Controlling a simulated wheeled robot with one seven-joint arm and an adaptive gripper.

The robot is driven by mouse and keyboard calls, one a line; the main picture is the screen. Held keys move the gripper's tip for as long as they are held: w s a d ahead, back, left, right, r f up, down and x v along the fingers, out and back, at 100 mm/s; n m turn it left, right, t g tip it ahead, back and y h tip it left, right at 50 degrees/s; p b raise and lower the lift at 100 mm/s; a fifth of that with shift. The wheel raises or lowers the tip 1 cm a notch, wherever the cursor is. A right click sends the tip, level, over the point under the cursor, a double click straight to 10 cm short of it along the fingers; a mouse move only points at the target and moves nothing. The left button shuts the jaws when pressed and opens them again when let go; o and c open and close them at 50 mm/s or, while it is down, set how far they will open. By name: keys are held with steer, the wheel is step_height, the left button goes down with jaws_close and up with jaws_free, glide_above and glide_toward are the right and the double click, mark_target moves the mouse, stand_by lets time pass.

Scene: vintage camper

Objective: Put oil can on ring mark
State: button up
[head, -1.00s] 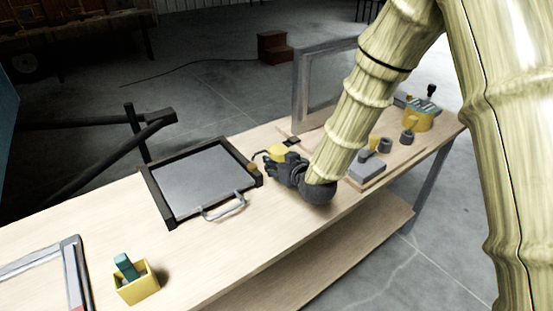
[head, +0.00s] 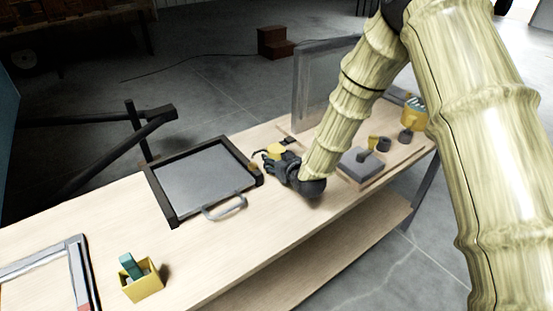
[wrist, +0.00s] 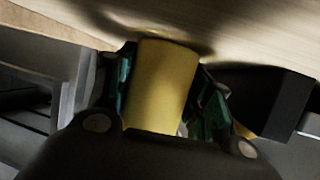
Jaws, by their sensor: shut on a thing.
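The oil can (head: 276,150) is yellow, with a thin dark spout pointing left in the head view. My gripper (head: 272,163) is shut on it, just right of the framed panel on the workbench. In the wrist view the can's yellow body (wrist: 160,88) sits between my two fingers (wrist: 160,95). Its far end is very close to the wooden bench top, with a shadow there; I cannot tell whether it touches. I cannot make out a ring mark; my gripper and arm cover part of the bench.
The dark-framed panel (head: 165,205) with a handle (head: 224,208) lies close on the left. A grey upright frame (head: 300,92) stands behind. A grey block (head: 361,166) and small dark cylinders (head: 384,144) are on the right. A yellow box (head: 143,287) stands front left, with clear bench between.

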steer(key=shift+f, duration=0.15)
steer(key=o, duration=1.1)
steer(key=shift+s+d+r, duration=0.1)
steer(key=shift+r, duration=0.1)
steer(key=b+v, duration=0.2)
steer(key=v, duration=0.9)
steer(key=shift+s+d+r, duration=0.15)
steer(key=shift+s, duration=0.2)
